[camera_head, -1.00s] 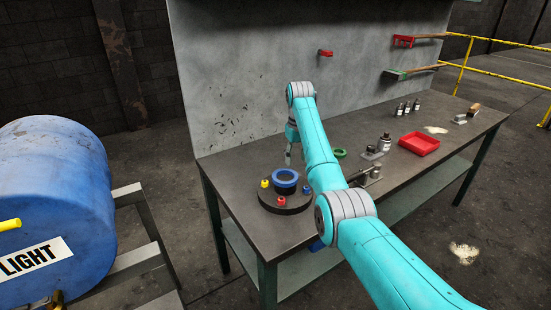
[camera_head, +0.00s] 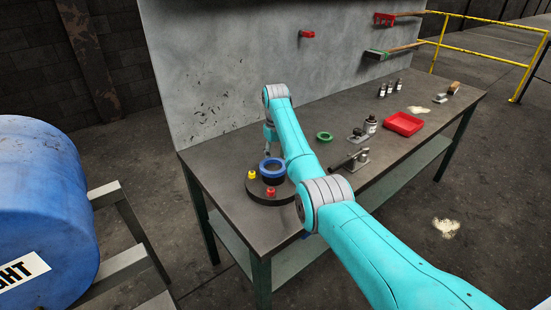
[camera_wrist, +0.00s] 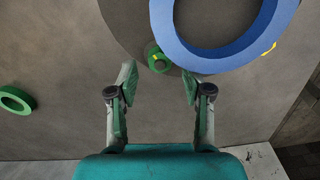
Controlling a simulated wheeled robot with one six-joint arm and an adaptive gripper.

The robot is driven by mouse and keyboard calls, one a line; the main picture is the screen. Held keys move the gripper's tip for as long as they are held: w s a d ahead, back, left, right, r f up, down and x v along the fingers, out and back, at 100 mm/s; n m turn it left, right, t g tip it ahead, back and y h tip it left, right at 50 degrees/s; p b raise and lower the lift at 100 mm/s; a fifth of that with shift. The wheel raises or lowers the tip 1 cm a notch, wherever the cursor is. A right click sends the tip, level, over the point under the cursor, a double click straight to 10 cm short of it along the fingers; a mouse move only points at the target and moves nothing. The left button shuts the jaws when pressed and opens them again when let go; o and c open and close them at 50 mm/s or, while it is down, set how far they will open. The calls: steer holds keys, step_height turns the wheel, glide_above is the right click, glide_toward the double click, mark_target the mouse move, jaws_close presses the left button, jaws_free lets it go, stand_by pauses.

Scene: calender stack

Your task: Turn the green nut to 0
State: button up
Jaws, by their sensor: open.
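The green nut (camera_wrist: 157,58) shows in the wrist view as a small green knob with a yellow mark, beside the large blue ring (camera_wrist: 172,38) on a dark round base (camera_wrist: 135,30). In the head view the green nut is hidden. My gripper (camera_wrist: 158,80) is open and empty in the wrist view. Its two fingertips point toward the green nut, one to each side and lower in the picture. The nut appears just beyond the tips; how far they are above it I cannot tell.
The base carries a yellow nut (camera_head: 252,176) and a red nut (camera_head: 271,191). A loose green ring (camera_head: 324,136) lies on the workbench (camera_head: 228,200).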

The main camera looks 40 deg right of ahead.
steer(key=shift+f, duration=0.7)
jaws_close()
steer(key=m, duration=0.4)
steer(key=shift+d, duration=0.1)
steer(key=m, duration=0.3)
steer(key=shift+s+m, duration=0.1)
steer(key=shift+m, duration=0.2)
steer(key=m, duration=0.4)
steer(key=shift+d, duration=0.1)
steer(key=shift+s+m, duration=0.1)
steer(key=shift+m, duration=1.7)
